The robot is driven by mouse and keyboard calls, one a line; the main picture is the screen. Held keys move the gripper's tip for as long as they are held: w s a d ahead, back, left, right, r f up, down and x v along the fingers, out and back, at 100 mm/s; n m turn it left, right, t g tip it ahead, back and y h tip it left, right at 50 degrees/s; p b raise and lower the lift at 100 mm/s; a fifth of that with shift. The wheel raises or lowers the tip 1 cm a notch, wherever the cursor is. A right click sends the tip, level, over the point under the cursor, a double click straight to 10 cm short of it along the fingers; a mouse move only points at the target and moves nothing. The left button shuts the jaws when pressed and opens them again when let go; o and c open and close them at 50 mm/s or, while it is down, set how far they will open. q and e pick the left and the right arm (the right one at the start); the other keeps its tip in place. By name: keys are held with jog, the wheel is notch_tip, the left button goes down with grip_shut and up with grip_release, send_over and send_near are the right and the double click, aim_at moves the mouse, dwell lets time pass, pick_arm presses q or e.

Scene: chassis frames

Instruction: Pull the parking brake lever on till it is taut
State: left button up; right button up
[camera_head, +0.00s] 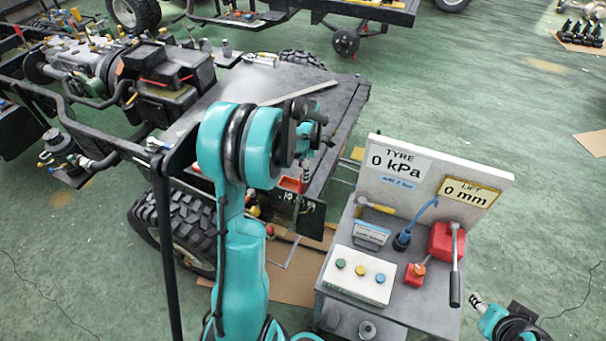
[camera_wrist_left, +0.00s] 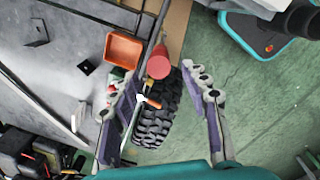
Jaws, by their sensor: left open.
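My left gripper (camera_wrist_left: 163,88) is open in the left wrist view, its fingers wide apart. Between and beyond the fingertips is a red rounded end (camera_wrist_left: 158,65), possibly the lever's grip; I cannot tell for sure. A thin rod with an orange end (camera_wrist_left: 148,101) shows near the left finger, in front of the tyre (camera_wrist_left: 155,122). In the head view my left arm reaches over the chassis edge, and its wrist largely hides the gripper (camera_head: 312,140). No thing is clearly held.
An orange-red tray (camera_head: 292,184) is at the chassis side. A grey cart (camera_head: 418,308) carries buttons, a red pump unit with a black-gripped lever (camera_head: 455,285), and a panel (camera_head: 430,175) reading 0 kPa and 0 mm.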

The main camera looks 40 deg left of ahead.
pick_arm(q)
jog(key=f, duration=0.7)
jog(key=shift+w+a+b, duration=0.2)
jog(key=shift+a+b, duration=0.05)
jog(key=shift+b, duration=0.05)
